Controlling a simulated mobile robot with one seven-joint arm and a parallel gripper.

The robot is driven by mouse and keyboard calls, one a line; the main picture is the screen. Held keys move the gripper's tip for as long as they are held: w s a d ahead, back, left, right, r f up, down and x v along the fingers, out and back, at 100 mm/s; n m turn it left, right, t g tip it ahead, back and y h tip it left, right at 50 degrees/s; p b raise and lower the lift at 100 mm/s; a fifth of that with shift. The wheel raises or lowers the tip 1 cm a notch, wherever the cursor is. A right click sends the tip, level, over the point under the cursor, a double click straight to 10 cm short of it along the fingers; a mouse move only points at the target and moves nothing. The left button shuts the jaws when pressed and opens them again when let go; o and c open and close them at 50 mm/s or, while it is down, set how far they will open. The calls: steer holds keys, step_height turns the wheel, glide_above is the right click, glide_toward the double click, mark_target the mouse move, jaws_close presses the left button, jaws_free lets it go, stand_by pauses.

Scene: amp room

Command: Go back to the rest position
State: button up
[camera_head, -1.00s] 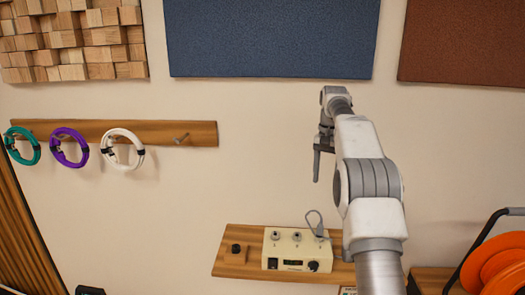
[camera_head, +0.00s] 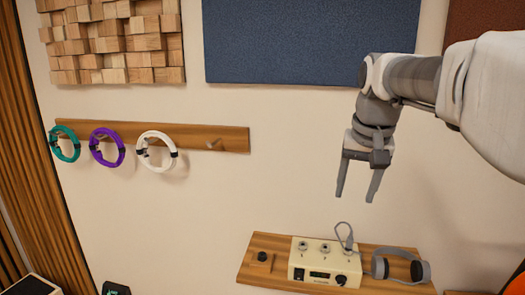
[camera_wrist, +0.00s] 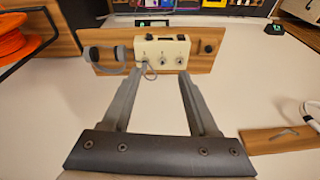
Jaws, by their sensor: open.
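My gripper (camera_head: 357,196) is open and empty. In the head view it hangs fingers down in front of the bare wall, right of the peg rail and above the wall shelf. In the wrist view my gripper's two fingers (camera_wrist: 155,85) stand apart with nothing between them. The fingertips overlap the shelf area in that view but show clear of it in the head view.
A wooden shelf (camera_head: 257,277) holds a cream amp box (camera_head: 318,262) with a plugged grey cable and grey headphones (camera_head: 400,268). A peg rail (camera_head: 235,140) carries teal, purple and white coiled cables; its right peg is bare. An orange reel (camera_wrist: 10,38) shows in the wrist view.

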steer(key=s+a+f+n, duration=0.1)
steer(key=s+f, duration=0.2)
steer(key=s, duration=0.3)
steer(key=s+a+f+n+t, duration=0.1)
steer(key=s+f, duration=0.3)
steer(key=s, duration=0.3)
steer(key=s+a+f+n+t+b, duration=0.1)
steer(key=s+a+f, duration=0.1)
steer(key=s+f, duration=0.2)
steer(key=s, duration=0.3)
steer(key=shift+s, duration=0.2)
steer(key=shift+a, duration=0.1)
stand_by(0.4)
